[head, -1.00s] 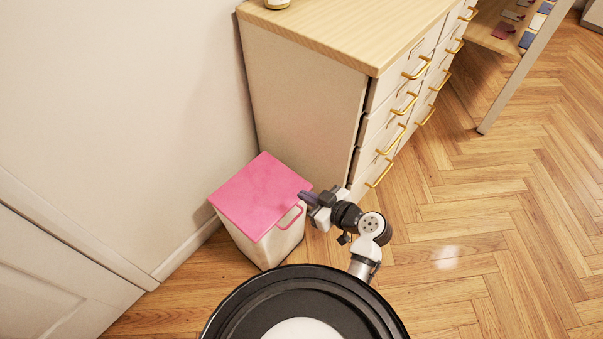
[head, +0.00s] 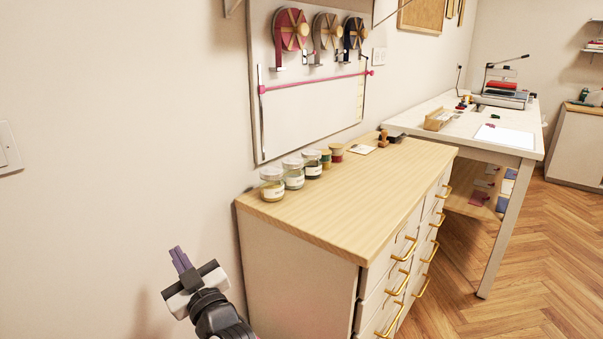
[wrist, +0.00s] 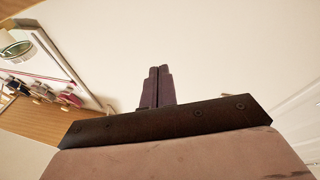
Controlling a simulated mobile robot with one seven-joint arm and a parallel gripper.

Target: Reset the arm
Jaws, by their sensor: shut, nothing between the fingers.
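My gripper (head: 180,259) shows at the lower left of the head view, raised and pointing up and a little left in front of the bare wall. Its purple fingers are together with nothing between them. In the wrist view the closed fingers (wrist: 157,87) point at the pale wall. My gripper is to the left of the drawer cabinet (head: 300,285) and touches nothing that I can see. Most of my arm is out of the head view.
Several jars (head: 272,184) stand along the wall side of the cabinet top (head: 370,185). A wall board (head: 310,110) with ribbon reels hangs above. A white table (head: 520,133) stands beyond. The herringbone floor (head: 540,260) at the right is clear.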

